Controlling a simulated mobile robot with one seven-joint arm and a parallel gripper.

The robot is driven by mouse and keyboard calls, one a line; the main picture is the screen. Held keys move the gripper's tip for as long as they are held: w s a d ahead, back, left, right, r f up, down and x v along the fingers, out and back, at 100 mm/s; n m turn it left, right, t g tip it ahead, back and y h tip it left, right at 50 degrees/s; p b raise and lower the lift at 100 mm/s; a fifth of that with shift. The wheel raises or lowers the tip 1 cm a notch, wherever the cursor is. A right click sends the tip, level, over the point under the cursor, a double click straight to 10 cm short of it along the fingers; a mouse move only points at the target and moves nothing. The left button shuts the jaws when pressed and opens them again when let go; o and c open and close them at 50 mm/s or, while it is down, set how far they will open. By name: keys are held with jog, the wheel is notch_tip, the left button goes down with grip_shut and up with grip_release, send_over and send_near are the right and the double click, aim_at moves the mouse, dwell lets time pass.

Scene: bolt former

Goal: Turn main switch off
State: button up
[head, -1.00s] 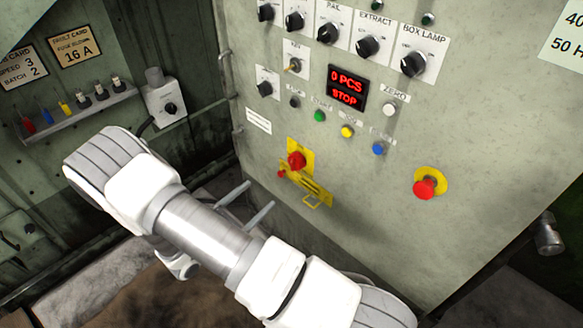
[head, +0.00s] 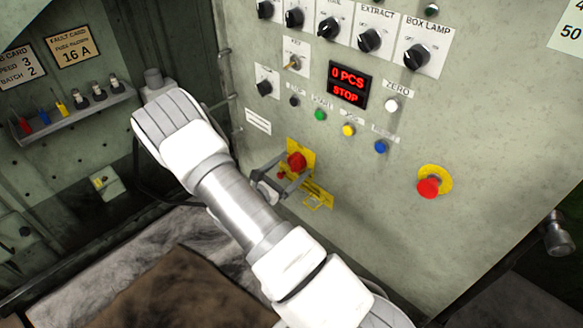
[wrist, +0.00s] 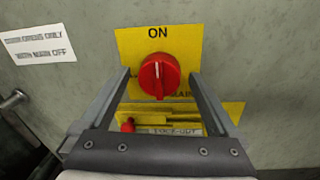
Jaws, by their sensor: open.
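The main switch is a red rotary knob (wrist: 160,75) on a yellow plate (wrist: 187,40) marked ON at its top. The white line on the knob points up towards ON. In the head view the same red knob (head: 296,160) is low on the panel's left part. My gripper (wrist: 160,83) is open, with one finger on each side of the knob in the wrist view. I cannot tell whether the fingers touch the knob. In the head view the gripper (head: 284,178) is at the switch plate.
A yellow lock-out bar (wrist: 165,120) with a small red part (wrist: 127,125) lies just below the knob. A red mushroom button (head: 428,188) is further right. Several dials, coloured buttons and a display (head: 348,84) reading "0 PCS STOP" are above.

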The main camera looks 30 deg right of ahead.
jog(key=shift+c, duration=0.2)
jog(key=c, duration=1.3)
jog(key=n+p, duration=0.1)
jog(key=n, duration=0.1)
jog(key=n+p, duration=0.1)
jog(key=p, duration=0.1)
jog(key=shift+r+n, duration=0.2)
jog(key=shift+n, duration=0.2)
jog(key=n+p, duration=0.3)
jog(key=n, duration=0.1)
jog(key=shift+g, duration=0.3)
jog(key=n+p, duration=0.2)
jog(key=n, duration=0.2)
jog(key=shift+n, duration=0.3)
jog(key=shift+f+n+g+p, duration=0.1)
jog(key=shift+n+g+p, duration=0.6)
jog(key=shift+n, duration=1.7)
